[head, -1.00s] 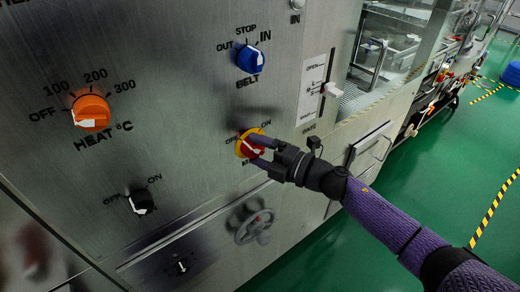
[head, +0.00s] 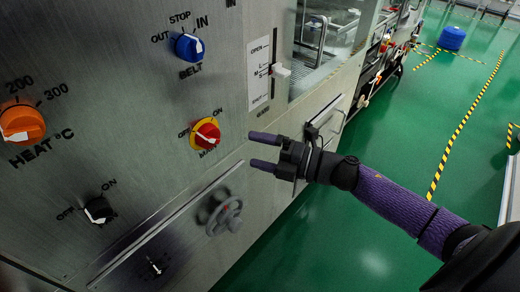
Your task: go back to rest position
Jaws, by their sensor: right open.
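My right gripper (head: 256,152) comes in from the right on a purple arm. Its two fingers are apart and empty, and they point left toward the metal panel. The red knob (head: 208,133) on a yellow ring, marked OFF and ON, is up and to the left of the fingertips, with a visible gap between. My left gripper is not in the head view.
The steel panel (head: 110,130) carries an orange HEAT knob (head: 22,122), a blue BELT knob (head: 189,47), a black knob (head: 98,209), a white slider (head: 280,70) and a grey handwheel (head: 225,215). Open green floor (head: 390,130) lies to the right.

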